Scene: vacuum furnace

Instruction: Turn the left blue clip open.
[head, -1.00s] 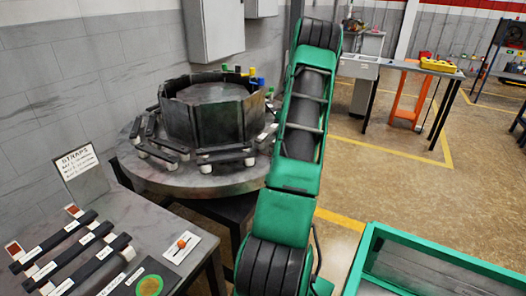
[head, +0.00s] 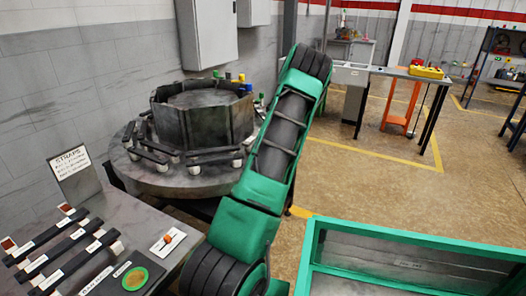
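A dark, many-sided furnace ring (head: 204,116) stands on a round grey turntable plate (head: 165,180) left of centre in the head view. Small coloured clips show at its back right rim: a blue clip (head: 248,88), a yellow one (head: 241,78) and a green one. They are too small to tell whether they are open or shut, and I cannot tell which blue one is the left one. My green and black arm crosses in front, right of the ring. My gripper is not visible in this view.
Black straps (head: 50,242) lie on a grey table at the lower left, near a STRAPS sign (head: 75,172) and a card with an orange knob (head: 168,240). A green-framed bin (head: 400,245) stands lower right. Open floor lies behind it.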

